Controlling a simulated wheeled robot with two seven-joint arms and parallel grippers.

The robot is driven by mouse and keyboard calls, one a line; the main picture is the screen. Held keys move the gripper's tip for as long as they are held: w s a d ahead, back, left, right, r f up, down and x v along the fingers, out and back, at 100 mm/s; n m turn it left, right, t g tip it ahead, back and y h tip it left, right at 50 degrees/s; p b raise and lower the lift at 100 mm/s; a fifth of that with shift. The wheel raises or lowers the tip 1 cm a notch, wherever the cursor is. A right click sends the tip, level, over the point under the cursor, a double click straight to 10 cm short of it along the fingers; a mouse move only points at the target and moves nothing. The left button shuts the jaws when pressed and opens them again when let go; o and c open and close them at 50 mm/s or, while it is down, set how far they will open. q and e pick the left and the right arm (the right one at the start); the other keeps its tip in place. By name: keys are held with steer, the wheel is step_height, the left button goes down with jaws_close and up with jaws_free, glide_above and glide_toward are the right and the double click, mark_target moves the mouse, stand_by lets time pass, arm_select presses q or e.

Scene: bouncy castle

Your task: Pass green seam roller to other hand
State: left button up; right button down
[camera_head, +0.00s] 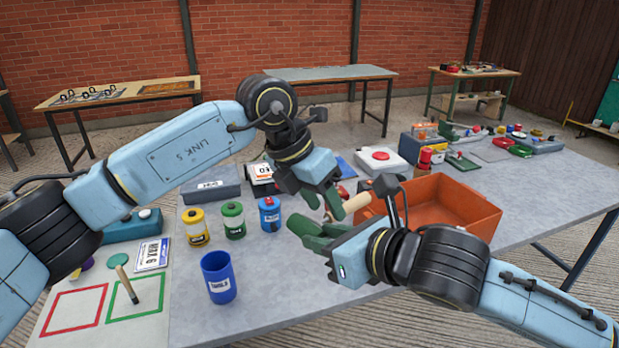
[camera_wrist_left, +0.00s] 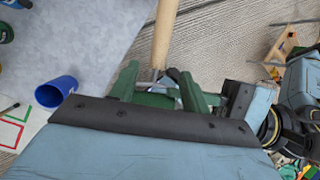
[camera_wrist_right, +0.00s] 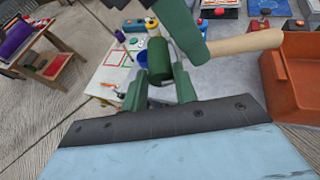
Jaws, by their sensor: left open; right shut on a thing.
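The green seam roller has a pale wooden handle (camera_head: 357,203) and a green roller head (camera_wrist_right: 158,60). My right gripper (camera_head: 308,231) is shut on the roller at its head end, and the handle points up and right in the head view. My left gripper (camera_head: 323,205) is open just above, its green fingers close around the roller near the handle's base. In the left wrist view the handle (camera_wrist_left: 166,35) extends away beyond the left fingers. Whether the left fingers touch the roller cannot be told.
An orange bin (camera_head: 450,205) stands right behind my right gripper. A blue cup (camera_head: 218,277) and yellow, green and blue pots (camera_head: 233,220) stand on the grey table to the left. A mat with red and green squares (camera_head: 105,305) lies at the front left.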

arm_select(q)
steer(key=shift+x, duration=1.4)
steer(key=c, duration=1)
jaws_close()
arm_select(e)
steer(key=c, duration=1)
jaws_free()
